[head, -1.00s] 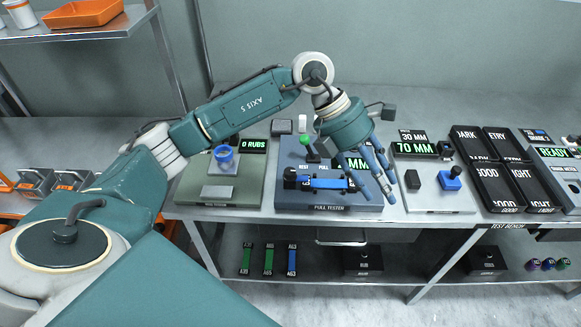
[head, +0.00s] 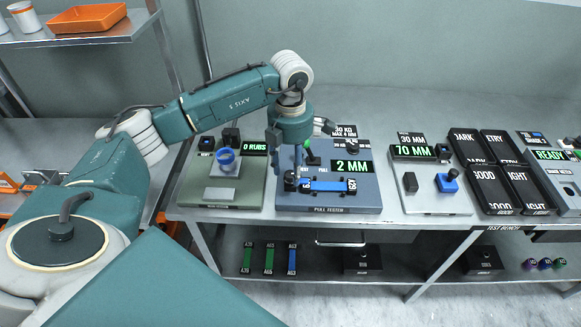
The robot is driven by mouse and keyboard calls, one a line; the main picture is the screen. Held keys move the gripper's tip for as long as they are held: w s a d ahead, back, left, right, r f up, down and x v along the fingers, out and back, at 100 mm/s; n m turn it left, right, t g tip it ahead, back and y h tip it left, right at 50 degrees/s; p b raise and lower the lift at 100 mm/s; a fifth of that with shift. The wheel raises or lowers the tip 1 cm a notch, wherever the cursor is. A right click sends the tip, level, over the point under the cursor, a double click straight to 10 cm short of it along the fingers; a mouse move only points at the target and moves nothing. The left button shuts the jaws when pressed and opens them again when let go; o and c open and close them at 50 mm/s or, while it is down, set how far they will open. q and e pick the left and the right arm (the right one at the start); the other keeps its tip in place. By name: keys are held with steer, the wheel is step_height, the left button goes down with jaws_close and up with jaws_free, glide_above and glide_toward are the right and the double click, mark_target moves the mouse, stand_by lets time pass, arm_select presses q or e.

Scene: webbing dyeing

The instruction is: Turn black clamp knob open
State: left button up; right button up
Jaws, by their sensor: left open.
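The pull tester (head: 362,202) is a blue-grey unit on the bench with a "2 MM" display. A blue webbing strip (head: 328,186) lies across its front. A black clamp knob (head: 290,180) stands at the strip's left end. My left gripper (head: 288,158) points down over the tester's left part, just above and behind the knob. It is open, and its fingers partly hide the area by the knob. I cannot tell whether a finger touches the knob. My right gripper is out of view.
A green lever (head: 308,152) stands on the tester close to my left gripper's right side. A rub tester (head: 220,194) with a blue cup is to the left.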

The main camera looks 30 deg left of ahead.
arm_select(q)
steer(key=shift+f, duration=0.8)
steer(key=c, duration=1)
jaws_close()
